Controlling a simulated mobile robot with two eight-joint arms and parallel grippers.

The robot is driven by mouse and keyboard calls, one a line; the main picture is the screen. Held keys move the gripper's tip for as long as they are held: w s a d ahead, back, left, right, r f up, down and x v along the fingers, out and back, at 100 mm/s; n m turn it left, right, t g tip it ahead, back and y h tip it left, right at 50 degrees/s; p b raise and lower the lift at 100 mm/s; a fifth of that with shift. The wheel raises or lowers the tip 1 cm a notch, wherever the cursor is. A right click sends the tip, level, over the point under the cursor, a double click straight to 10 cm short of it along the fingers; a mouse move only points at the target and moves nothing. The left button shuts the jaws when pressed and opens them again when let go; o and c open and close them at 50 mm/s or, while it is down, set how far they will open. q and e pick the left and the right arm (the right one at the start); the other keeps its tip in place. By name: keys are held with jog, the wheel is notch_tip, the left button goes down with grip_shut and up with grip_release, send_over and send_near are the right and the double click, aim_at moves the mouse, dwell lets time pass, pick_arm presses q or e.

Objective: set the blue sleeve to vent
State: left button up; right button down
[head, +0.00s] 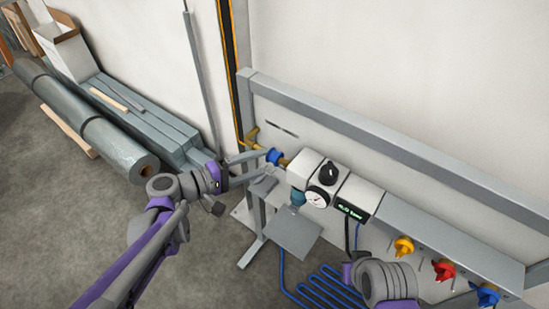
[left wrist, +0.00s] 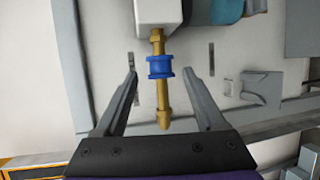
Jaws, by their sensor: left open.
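The blue sleeve (head: 274,157) is a short spool-shaped ring on a brass stem at the left end of the pale valve block (head: 304,169). In the left wrist view the blue sleeve (left wrist: 160,67) sits around the brass stem (left wrist: 163,96), with bare brass on both sides of it. My left gripper (head: 262,163) is open, its fingertips on either side of the sleeve with a gap each side. Neither finger visibly touches it. My right wrist shows at the lower right of the head view; its fingers cannot be made out. No vent marking is readable.
A dial gauge (head: 317,197), black knob (head: 328,173) and green-lit display (head: 352,211) are on the block. A grey plate (head: 292,233) stands below. A large roll (head: 90,125) lies at left.

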aim_at(269, 160)
pick_arm(q)
jog(key=x, duration=0.5)
jog(key=shift+w+d+f, duration=0.15)
jog(key=shift+w+d, duration=0.05)
jog(key=shift+d, duration=0.05)
grip_shut()
